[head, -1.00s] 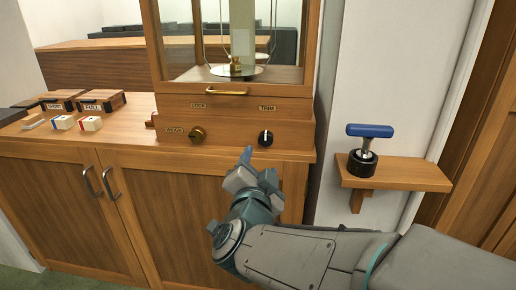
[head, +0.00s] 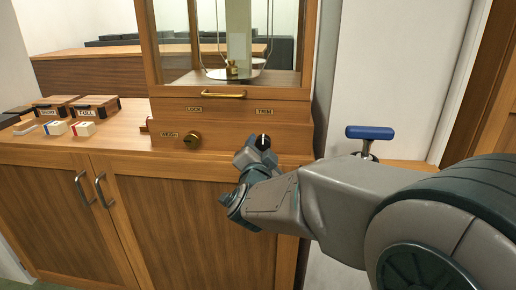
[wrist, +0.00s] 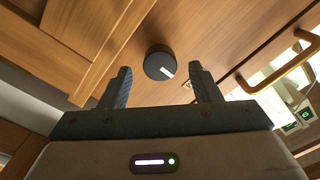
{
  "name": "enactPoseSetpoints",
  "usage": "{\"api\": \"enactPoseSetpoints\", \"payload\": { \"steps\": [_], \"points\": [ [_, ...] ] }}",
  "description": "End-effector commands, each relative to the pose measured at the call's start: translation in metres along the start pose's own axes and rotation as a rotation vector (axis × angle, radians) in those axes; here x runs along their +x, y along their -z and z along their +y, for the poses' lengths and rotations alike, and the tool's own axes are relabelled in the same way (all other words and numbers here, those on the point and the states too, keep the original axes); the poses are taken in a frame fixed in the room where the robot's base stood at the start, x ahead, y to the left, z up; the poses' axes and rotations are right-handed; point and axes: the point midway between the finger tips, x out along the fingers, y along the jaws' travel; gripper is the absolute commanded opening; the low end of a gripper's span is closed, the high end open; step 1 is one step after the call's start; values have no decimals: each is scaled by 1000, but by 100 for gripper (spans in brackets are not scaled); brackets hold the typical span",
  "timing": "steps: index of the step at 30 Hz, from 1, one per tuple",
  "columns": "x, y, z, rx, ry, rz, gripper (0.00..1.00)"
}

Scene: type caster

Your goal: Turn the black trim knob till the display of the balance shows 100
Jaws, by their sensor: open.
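The black trim knob (wrist: 159,66), with a white pointer line, sits on the wooden front of the balance. In the wrist view it lies beyond and between my two fingertips, with no finger clearly touching it. In the head view the knob (head: 263,141) shows just above my gripper (head: 256,152), under the TRIM label. My gripper (wrist: 160,72) is open and empty. The balance (head: 228,107) is a wooden case with glass panes and a hanging pan. A small dark display (wrist: 305,114) with a green mark shows at the wrist view's right edge; I cannot read it surely.
Two lidded boxes (head: 95,107) and small blocks (head: 82,129) stand on the cabinet top at left. A blue-handled tool (head: 369,133) stands at right, partly behind my arm.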

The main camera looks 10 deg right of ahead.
Motion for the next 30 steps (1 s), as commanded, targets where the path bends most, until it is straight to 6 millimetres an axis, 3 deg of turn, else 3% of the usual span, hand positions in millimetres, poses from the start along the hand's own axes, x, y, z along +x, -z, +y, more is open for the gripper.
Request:
{"api": "enactPoseSetpoints", "payload": {
  "steps": [6, 16, 21, 30],
  "points": [
    [22, 0, 0, 2, 0, 1, 57],
    [24, 0, 0, 1, 0, 0, 57],
    [24, 0, 0, 1, 0, 0, 12],
    [24, 0, -1, -21, 0, 0, 12]
  ]
}}
